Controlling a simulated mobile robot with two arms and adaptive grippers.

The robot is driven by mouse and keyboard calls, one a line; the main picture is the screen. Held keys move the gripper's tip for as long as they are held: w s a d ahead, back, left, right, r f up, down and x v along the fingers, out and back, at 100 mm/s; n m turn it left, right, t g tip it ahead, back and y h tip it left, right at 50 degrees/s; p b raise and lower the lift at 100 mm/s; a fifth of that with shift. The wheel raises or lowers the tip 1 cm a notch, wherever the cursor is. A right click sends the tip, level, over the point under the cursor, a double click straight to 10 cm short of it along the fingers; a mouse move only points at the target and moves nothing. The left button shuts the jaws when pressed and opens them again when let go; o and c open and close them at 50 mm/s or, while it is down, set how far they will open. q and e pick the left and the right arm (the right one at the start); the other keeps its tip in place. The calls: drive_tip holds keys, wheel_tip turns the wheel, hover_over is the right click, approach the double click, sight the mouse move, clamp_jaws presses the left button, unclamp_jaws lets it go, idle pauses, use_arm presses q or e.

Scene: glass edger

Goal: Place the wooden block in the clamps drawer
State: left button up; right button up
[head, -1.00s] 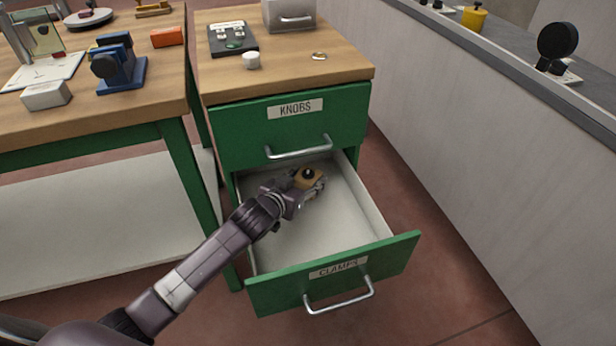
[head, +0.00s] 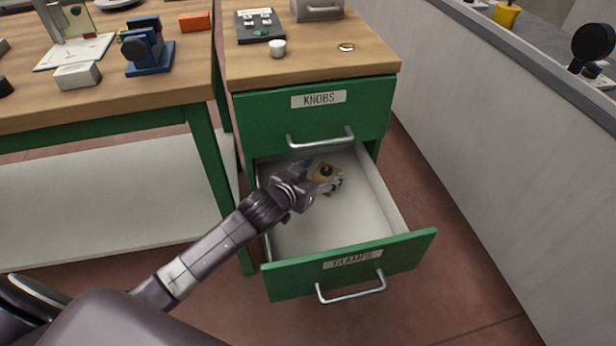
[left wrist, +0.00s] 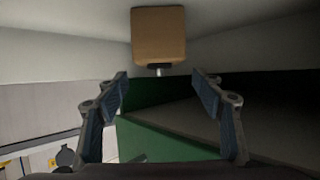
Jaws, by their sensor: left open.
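The wooden block (head: 325,173), tan with a dark round knob, is inside the open clamps drawer (head: 298,284), near its back. My left gripper (head: 328,180) reaches into the drawer from the left, right by the block. In the left wrist view the block (left wrist: 159,36) is beyond the open fingertips (left wrist: 161,82), with a gap showing between them; its short knob stem points toward the gripper. The fingers are apart and hold nothing. In the head view the gripper partly hides the block. My right gripper is not in view.
The shut knobs drawer (head: 356,115) is just above the open drawer. The cabinet top (head: 312,65) holds a white round knob (head: 277,48), a ring and a dark control box. A workbench (head: 110,97) stands left, a grey wall (head: 480,150) right. The drawer's front floor is clear.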

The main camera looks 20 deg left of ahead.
use_arm(q)
drive_tip(key=p+v, duration=0.1)
drive_tip(key=v, duration=0.8)
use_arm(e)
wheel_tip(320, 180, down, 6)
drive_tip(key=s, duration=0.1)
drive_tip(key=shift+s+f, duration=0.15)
use_arm(q)
drive_tip(key=shift+c, duration=0.7)
